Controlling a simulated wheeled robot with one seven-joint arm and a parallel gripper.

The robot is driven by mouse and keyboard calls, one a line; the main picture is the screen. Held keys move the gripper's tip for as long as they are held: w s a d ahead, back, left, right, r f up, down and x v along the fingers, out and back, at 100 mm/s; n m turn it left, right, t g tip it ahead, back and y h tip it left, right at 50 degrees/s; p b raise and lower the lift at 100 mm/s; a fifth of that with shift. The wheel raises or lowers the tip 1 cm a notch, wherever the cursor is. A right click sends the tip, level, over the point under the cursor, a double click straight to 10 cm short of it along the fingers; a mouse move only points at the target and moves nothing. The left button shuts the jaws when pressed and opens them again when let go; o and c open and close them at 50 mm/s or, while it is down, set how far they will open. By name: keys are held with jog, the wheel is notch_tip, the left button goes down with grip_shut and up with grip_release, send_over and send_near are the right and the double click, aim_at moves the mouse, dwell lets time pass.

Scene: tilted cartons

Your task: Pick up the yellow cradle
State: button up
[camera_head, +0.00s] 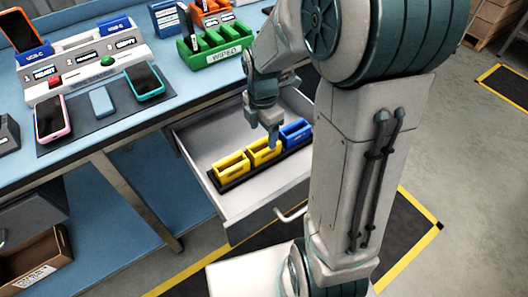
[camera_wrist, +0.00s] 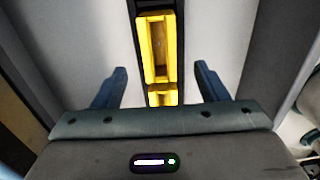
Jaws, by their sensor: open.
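Two yellow cradles stand in a row in an open drawer (camera_head: 230,207): a left one (camera_head: 231,166) and a middle one (camera_head: 264,152). A blue cradle (camera_head: 296,133) is at the right end of the row. All sit in a narrow black holder. My gripper (camera_head: 263,130) points down above the row, open and empty. In the wrist view, one yellow cradle (camera_wrist: 157,48) lies beyond and between the open fingers (camera_wrist: 160,72). A second yellow cradle (camera_wrist: 161,96) is partly hidden by my gripper's palm. The blue one does not show there.
A blue-topped bench (camera_head: 150,115) above the drawer carries phones, a labelled charging station (camera_head: 85,65) and a green tray (camera_head: 215,50) marked WIPED. The drawer has free floor around the row. A cardboard box (camera_head: 40,262) is at lower left.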

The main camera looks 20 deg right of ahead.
aim_at(264, 145)
jog(key=f, duration=0.3)
jog(key=f+b, duration=0.1)
jog(key=f, duration=0.3)
jog(key=shift+w+d, duration=0.15)
jog(key=shift+d, duration=0.05)
jog(key=shift+r, duration=0.1)
jog(key=c, duration=1.1)
